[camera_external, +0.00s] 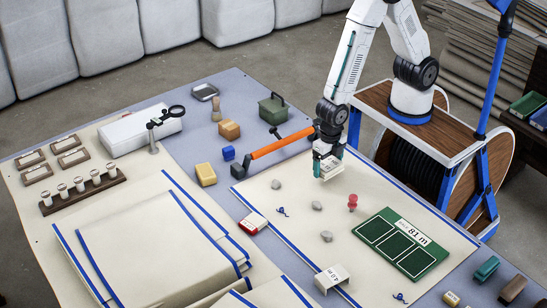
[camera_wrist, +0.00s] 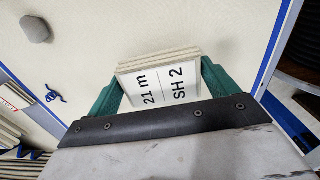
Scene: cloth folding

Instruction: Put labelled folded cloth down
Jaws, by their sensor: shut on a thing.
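The labelled folded cloth (camera_wrist: 160,80) is a small cream stack with a white label reading "21 m" and "SH 2" in the wrist view. My gripper (camera_wrist: 158,84) has its two teal fingers shut on its left and right sides. In the external view the cloth (camera_external: 331,171) hangs from my gripper (camera_external: 328,165) over the far part of a cream, blue-edged sheet (camera_external: 300,222) on the table. The cloth looks level. I cannot tell whether its underside touches the sheet.
A green panelled board marked "81 m" (camera_external: 400,243) lies to the right. Large folded cloths (camera_external: 150,245) fill the front left.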

